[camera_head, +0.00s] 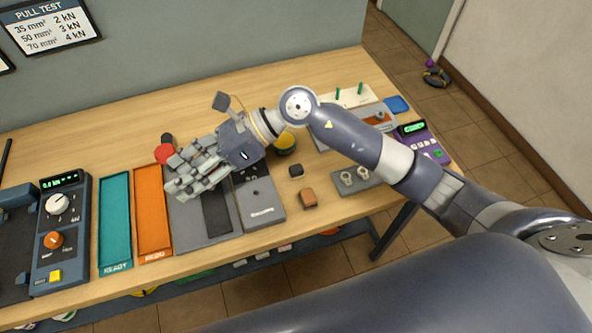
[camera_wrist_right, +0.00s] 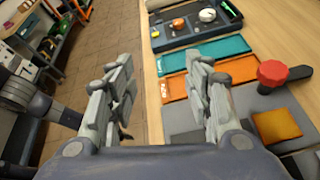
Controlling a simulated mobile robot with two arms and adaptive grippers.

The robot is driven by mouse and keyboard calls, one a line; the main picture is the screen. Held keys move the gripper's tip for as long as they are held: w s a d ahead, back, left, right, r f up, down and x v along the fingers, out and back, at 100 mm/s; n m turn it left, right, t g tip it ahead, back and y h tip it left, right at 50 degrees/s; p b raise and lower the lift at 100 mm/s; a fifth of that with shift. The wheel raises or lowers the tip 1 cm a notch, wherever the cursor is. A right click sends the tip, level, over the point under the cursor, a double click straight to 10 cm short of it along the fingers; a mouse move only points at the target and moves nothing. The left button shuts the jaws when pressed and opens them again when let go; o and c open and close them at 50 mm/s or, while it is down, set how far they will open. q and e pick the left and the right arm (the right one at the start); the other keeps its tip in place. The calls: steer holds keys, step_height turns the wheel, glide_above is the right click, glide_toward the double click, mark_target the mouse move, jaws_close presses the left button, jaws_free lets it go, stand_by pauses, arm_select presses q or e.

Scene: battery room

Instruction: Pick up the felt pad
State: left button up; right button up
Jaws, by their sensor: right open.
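A flat amber-brown square (camera_wrist_right: 275,127) lies on a grey surface in the right wrist view, beside a red knob (camera_wrist_right: 272,73). It looks like the felt pad, but I cannot be sure. In the head view the right hand appears to hide it. My right gripper (camera_head: 180,183) is above the grey slab (camera_head: 222,236) on the workbench. Its fingers stand wide apart and empty in the right wrist view (camera_wrist_right: 160,95), with the amber square off to their right. My left gripper is not in view.
A teal tray (camera_head: 115,218) and an orange tray (camera_head: 152,211) lie left of the slab, beside a dial unit (camera_head: 62,232). A small brown block (camera_head: 308,198) and a grey ring holder (camera_head: 355,180) lie to the right. Bare wood shows along the bench's back.

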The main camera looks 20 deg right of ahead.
steer(key=w+d+f+n+h, duration=0.2)
steer(key=w+d+f+h, duration=0.1)
steer(key=d+f+h, duration=0.4)
steer(key=h+p, duration=0.2)
steer(key=h, duration=0.4)
glide_above(296, 168)
steer(key=shift+n, duration=0.3)
steer(key=f, duration=0.6)
steer(key=shift+s+d+f, duration=0.1)
steer(key=shift+d+f, duration=0.1)
steer(key=shift+d, duration=0.05)
steer(key=shift+a+f+p, duration=0.15)
steer(key=shift+f+p, duration=0.25)
steer(key=shift+f, duration=0.1)
step_height(296, 168, down, 3)
steer(key=shift+a+f+p, duration=0.1)
steer(key=shift+f+p, duration=0.1)
steer(key=shift+p, duration=0.65)
steer(key=shift+f, duration=0.5)
steer(key=c, duration=1)
steer(key=shift+r, duration=0.1)
